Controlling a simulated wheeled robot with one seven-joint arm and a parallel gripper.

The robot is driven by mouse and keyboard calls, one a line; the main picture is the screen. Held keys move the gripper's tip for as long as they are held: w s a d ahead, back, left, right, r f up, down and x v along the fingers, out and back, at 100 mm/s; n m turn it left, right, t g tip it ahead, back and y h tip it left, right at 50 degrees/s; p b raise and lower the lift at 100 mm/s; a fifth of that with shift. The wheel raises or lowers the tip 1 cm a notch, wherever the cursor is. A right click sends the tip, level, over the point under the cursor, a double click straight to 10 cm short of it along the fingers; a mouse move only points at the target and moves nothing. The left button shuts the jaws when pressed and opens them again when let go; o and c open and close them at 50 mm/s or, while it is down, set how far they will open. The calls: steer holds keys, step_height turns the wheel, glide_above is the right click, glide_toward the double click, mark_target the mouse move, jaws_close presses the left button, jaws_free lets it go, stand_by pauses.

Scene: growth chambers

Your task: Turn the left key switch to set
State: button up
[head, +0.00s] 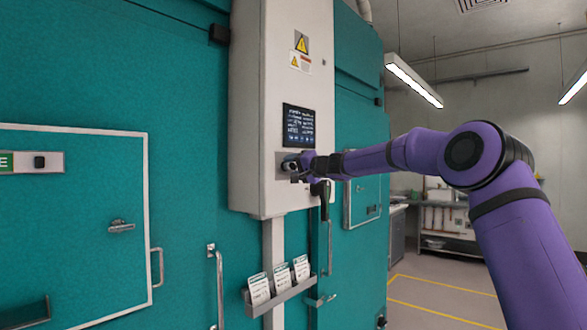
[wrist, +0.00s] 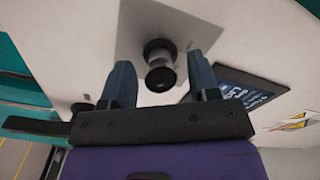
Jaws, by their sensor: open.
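A dark round key switch (wrist: 160,70) with a black collar stands out from a grey plate (wrist: 135,30) in the wrist view. My gripper (wrist: 161,66) is open, with one blue-grey finger on each side of the switch. A gap shows between the switch and each finger. In the head view my gripper (head: 297,164) is at the grey plate on the white control cabinet (head: 247,130), just below the dark screen (head: 299,125). The gripper hides most of the plate there, and no switch marking is readable.
A black handle (head: 323,192) hangs at the cabinet's lower right, close below my gripper. A rack of cards (head: 280,294) is under the cabinet. Teal chamber doors (head: 70,220) with projecting handles flank it. Open floor lies to the right.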

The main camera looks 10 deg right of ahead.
steer(key=shift+c, duration=0.2)
steer(key=c, duration=0.9)
steer(key=shift+m, duration=0.3)
steer(key=m, duration=1.1)
steer(key=shift+m, duration=0.3)
